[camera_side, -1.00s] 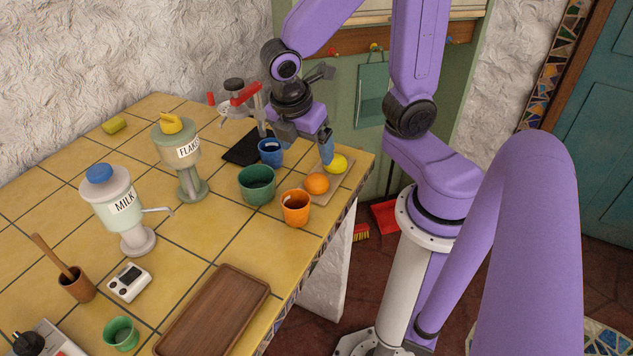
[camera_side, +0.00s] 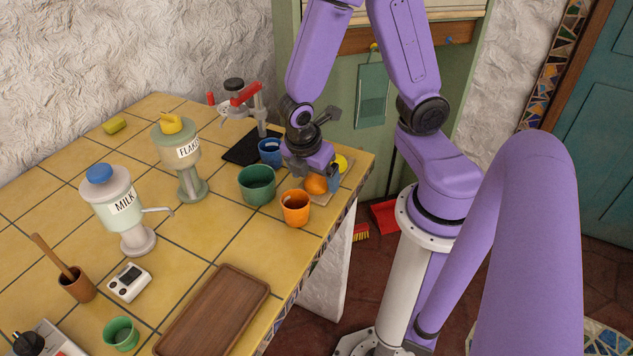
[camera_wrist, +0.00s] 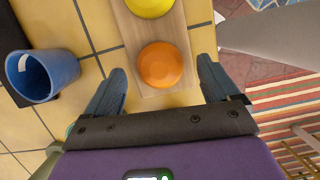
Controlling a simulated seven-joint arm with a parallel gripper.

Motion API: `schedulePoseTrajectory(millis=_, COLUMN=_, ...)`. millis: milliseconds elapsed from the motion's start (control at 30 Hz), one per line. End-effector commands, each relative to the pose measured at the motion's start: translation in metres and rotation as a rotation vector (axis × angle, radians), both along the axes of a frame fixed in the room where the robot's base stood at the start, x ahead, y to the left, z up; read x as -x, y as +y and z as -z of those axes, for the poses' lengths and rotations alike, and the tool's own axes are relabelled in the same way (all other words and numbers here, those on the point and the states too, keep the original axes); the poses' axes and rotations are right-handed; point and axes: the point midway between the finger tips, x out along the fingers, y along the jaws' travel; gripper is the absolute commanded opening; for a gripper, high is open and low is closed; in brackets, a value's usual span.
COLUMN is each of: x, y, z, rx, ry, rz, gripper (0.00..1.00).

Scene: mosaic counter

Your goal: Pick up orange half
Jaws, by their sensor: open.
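The orange half (camera_side: 316,183) sits on a small wooden board (camera_side: 324,199) near the right edge of the counter. In the wrist view the orange half (camera_wrist: 161,65) shows its rounded skin between and just beyond my two fingers. My gripper (camera_side: 318,178) is low over the board at the orange half; its fingers (camera_wrist: 160,90) are spread open, one on each side, with nothing held. A yellow lemon half (camera_side: 341,163) lies on the same board behind it, partly covered by my gripper in the side view. It also shows at the top of the wrist view (camera_wrist: 150,7).
A blue cup (camera_side: 269,151) stands left of my gripper; green (camera_side: 257,186) and orange (camera_side: 296,209) cups stand nearby. Milk (camera_side: 128,215) and flakes (camera_side: 181,165) dispensers are further left. A wooden tray (camera_side: 216,312) lies in front. The counter's edge is close on the right.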

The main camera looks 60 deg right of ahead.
Motion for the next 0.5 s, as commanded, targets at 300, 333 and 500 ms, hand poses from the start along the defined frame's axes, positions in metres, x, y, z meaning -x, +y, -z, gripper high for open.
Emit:
schedulePoseTrajectory(millis=300, x=0.0004, y=-0.0027, z=0.0094, rx=-0.001, ry=0.0, rz=0.0, gripper=0.88)
schedulePoseTrajectory(millis=333, x=0.0004, y=-0.0026, z=0.0094, rx=-0.001, ry=0.0, rz=0.0, gripper=0.88)
schedulePoseTrajectory(millis=500, x=0.0004, y=-0.0026, z=0.0092, rx=-0.001, ry=0.0, rz=0.0, gripper=0.59)
